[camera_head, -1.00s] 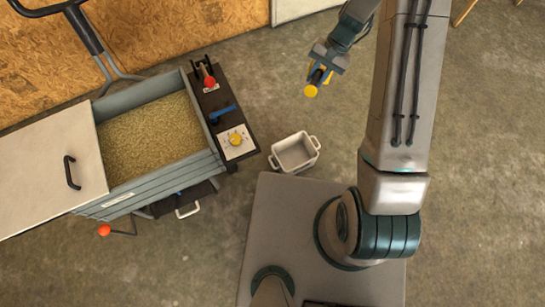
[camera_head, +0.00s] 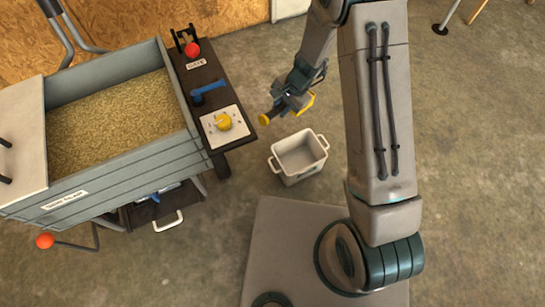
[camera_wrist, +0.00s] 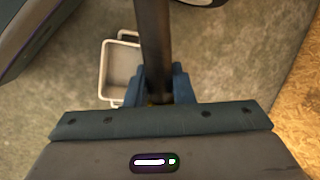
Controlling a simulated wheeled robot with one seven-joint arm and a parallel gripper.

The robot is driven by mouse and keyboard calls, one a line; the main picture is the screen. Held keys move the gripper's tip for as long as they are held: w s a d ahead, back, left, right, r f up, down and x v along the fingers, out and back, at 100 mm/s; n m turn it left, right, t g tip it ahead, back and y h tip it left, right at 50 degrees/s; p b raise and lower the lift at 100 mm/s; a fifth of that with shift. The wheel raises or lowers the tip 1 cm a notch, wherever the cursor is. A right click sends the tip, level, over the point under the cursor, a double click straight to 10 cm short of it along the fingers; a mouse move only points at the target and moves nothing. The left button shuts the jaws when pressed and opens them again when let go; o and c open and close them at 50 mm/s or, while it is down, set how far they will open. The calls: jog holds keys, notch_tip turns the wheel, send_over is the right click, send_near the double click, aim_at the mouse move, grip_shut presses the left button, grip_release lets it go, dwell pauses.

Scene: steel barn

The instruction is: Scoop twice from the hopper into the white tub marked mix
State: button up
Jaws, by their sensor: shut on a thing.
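The hopper (camera_head: 120,165) is a grey, board-sided box at left, filled with tan grain (camera_head: 120,118). A pale lid (camera_head: 22,140) covers its left end. The white tub (camera_head: 324,160) stands on the floor right of the hopper, with two side handles. It looks empty, and no mix mark is readable; it also shows in the wrist view (camera_wrist: 103,75). My gripper (camera_head: 281,104) is above the floor between the hopper's panel and the tub's far side. It is shut on a dark handle (camera_wrist: 153,40) with a yellow end (camera_head: 264,119). No scoop bowl can be made out.
A red ball-ended rod (camera_head: 45,241) sticks out below. A chipboard wall (camera_head: 150,15) stands behind.

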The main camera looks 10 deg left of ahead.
jog(key=shift+s+a+f+m+y+b, duration=0.35)
jog(key=shift+s+f+m+b, duration=0.6)
jog(key=shift+f+b, duration=4.45)
jog(key=shift+s+a+f+m+y+b, duration=0.15)
jog(key=shift+s+a+f+m+b, duration=0.75)
jog(key=shift+f+b, duration=4.45)
jog(key=w+d+r+m+g+y+p, duration=0.1)
jog(key=w+d+r+g+y+p, duration=0.3)
jog(key=d+y+p, duration=0.3)
jog(key=shift+w+d+g+y+p, duration=0.25)
jog(key=shift+w+g+y+p, duration=0.25)
jog(key=shift+g+p, duration=0.45)
notch_tip(320, 180, up, 7)
jog(key=p, duration=0.5)
jog(key=shift+r+p, duration=0.15)
jog(key=shift+p, duration=0.2)
